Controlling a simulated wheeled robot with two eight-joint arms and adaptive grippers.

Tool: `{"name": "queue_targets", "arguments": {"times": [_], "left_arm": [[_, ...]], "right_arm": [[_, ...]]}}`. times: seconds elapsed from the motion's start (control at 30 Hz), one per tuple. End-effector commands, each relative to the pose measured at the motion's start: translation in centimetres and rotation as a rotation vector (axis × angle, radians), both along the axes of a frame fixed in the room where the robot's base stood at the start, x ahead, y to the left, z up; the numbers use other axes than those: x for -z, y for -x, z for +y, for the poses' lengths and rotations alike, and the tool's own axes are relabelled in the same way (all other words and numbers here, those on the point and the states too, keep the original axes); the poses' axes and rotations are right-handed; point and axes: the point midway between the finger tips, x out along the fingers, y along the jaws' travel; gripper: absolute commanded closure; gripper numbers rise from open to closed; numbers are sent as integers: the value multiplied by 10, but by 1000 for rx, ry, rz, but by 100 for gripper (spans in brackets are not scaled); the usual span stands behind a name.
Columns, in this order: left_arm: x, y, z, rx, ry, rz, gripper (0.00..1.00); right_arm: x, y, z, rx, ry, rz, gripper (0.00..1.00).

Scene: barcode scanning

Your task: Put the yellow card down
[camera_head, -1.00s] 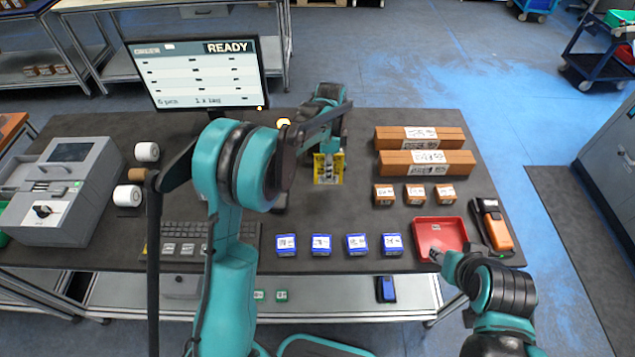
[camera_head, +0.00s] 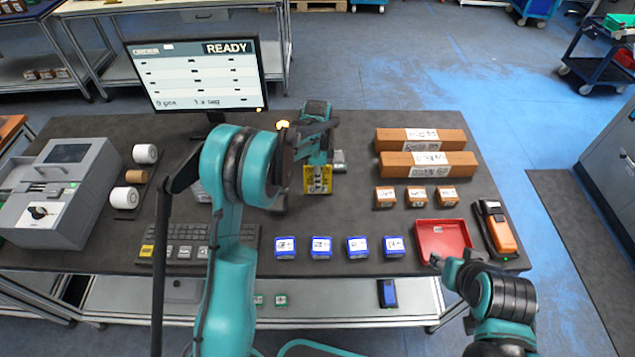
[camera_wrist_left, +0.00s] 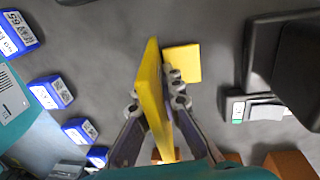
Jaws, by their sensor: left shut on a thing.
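The yellow card (camera_head: 318,181) hangs under my left gripper (camera_head: 317,166) over the middle of the table. In the left wrist view the card (camera_wrist_left: 153,100) is edge-on between the two fingers of my left gripper (camera_wrist_left: 153,112), which are shut on it. I cannot tell whether its lower edge touches the table. Another flat yellow piece (camera_wrist_left: 182,63) shows just beyond the fingertips. My right gripper (camera_head: 437,260) is at the front edge of the red tray (camera_head: 462,241); its fingers are too small to tell open or shut.
Several blue boxes (camera_head: 321,247) line the front edge. Small orange boxes (camera_head: 416,196) and two long brown boxes (camera_head: 427,164) stand to the right. A keyboard (camera_head: 185,233) and a monitor (camera_head: 197,75) are left. Bare table lies between the card and the blue boxes.

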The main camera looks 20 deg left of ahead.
Motion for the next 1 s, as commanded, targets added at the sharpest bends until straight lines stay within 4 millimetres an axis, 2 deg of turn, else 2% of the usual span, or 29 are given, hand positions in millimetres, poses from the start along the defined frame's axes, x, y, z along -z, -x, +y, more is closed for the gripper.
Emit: {"name": "queue_targets", "arguments": {"times": [0.03, 0.1, 0.47, 0.57, 0.8, 1.0], "left_arm": [[1, 0, 0, 0, 0, 0, 86], [1, 0, 0, 0, 0, 0, 73], [-4, 0, 0, 0, 0, 0, 73], [-17, -2, 0, 0, 0, 0, 73], [-70, -9, 2, -1, 0, 0, 73], [-106, -14, 4, -1, 0, 0, 73]], "right_arm": [[1, 0, 0, 0, 0, 0, 60], [1, 0, 0, 0, 0, 0, 60], [-4, 0, 0, 0, 0, 0, 60], [-7, 0, 0, 0, 0, 0, 60], [-19, 0, 0, 0, 0, 0, 60], [-26, 0, 0, 0, 0, 0, 60]]}}
